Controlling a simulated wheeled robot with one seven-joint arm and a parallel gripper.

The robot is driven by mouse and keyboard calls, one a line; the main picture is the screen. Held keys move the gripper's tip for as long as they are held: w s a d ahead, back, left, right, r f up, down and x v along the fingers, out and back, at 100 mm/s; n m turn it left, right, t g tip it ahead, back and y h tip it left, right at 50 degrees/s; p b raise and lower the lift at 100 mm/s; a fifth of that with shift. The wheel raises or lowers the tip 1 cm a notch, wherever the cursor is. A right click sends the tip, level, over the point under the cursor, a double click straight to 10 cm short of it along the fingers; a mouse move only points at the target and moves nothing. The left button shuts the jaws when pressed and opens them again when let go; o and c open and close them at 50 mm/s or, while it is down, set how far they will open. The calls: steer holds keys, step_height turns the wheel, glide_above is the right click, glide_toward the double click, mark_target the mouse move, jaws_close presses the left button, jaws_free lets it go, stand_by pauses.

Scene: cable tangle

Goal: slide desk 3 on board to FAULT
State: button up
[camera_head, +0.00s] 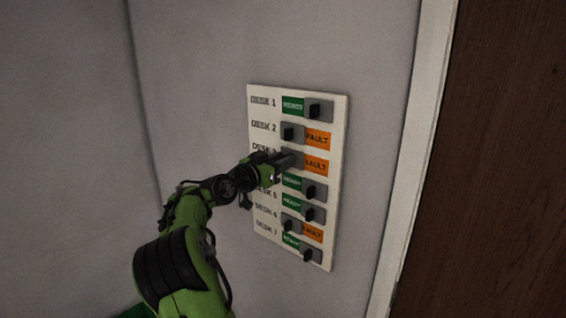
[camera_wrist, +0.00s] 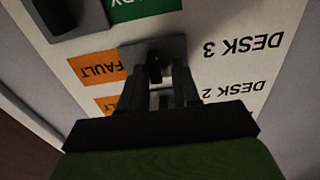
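A white board (camera_head: 258,92) on the wall has several labelled slide switches. The desk 3 slider (camera_wrist: 178,45) is at the left end of its row in the head view, with its orange FAULT field (camera_head: 316,165) uncovered on the right. The wrist view shows this row upside down, with the DESK 3 label to the right of the slider. My gripper (camera_head: 287,160) is at this slider. Its fingers (camera_wrist: 160,80) stand apart around the dark knob (camera_wrist: 153,68). I cannot tell whether both fingers press on it. In the head view my gripper hides part of the slider and label.
The desk 2 slider (camera_head: 292,134) sits close above, at the left with FAULT showing. The desk 4 slider (camera_head: 313,188) sits close below, at the right with green showing. A pale door frame (camera_head: 415,150) and brown door (camera_head: 490,180) are to the right.

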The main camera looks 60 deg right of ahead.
steer(key=shift+o, duration=0.5)
steer(key=shift+a, duration=0.1)
steer(key=w+a+b, duration=0.2)
steer(key=a, duration=1.3)
steer(key=shift+w+a, duration=0.2)
steer(key=shift+a, duration=0.05)
steer(key=shift+f, duration=0.1)
